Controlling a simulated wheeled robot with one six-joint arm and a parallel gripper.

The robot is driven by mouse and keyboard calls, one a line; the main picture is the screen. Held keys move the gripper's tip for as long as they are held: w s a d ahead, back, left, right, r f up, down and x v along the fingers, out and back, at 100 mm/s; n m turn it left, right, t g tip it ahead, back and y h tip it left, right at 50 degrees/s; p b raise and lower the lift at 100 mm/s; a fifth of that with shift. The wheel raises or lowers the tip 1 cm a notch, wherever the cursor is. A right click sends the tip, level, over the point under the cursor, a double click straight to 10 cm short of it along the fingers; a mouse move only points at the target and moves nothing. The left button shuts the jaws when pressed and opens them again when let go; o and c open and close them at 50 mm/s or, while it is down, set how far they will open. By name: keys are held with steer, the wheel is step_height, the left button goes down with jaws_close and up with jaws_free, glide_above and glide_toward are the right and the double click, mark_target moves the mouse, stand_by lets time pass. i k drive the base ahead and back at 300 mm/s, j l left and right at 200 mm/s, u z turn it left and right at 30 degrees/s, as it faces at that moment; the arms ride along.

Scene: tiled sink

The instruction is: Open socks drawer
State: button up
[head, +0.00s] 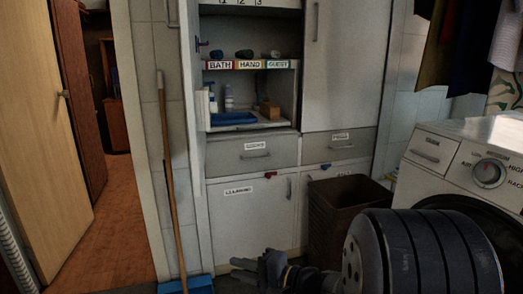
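A grey drawer (222,157) with a silver bar handle (254,156) sits below the open shelf of the white cabinet. Its small white label is blurred but looks like "SOCKS". The drawer is shut, its front flush with the cabinet. A second shut grey drawer (364,146) is to its right, its label too small to read surely. My gripper (243,269) is dark and low at the bottom centre, below and apart from the drawers. I cannot tell how wide its fingers are.
A brown bin (334,219) stands before the right lower cupboard. A broom (171,180) leans at the left of the cabinet. A washing machine (455,155) is at right. The lower left door (245,225) is shut. An open doorway is at far left.

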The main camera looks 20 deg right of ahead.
mark_target(237, 156)
steer(key=i+l, duration=0.5)
steer(key=i, duration=0.15)
steer(key=i+l, duration=0.5)
steer(key=i, duration=0.2)
steer(key=i+l, duration=0.55)
steer(key=i, duration=0.1)
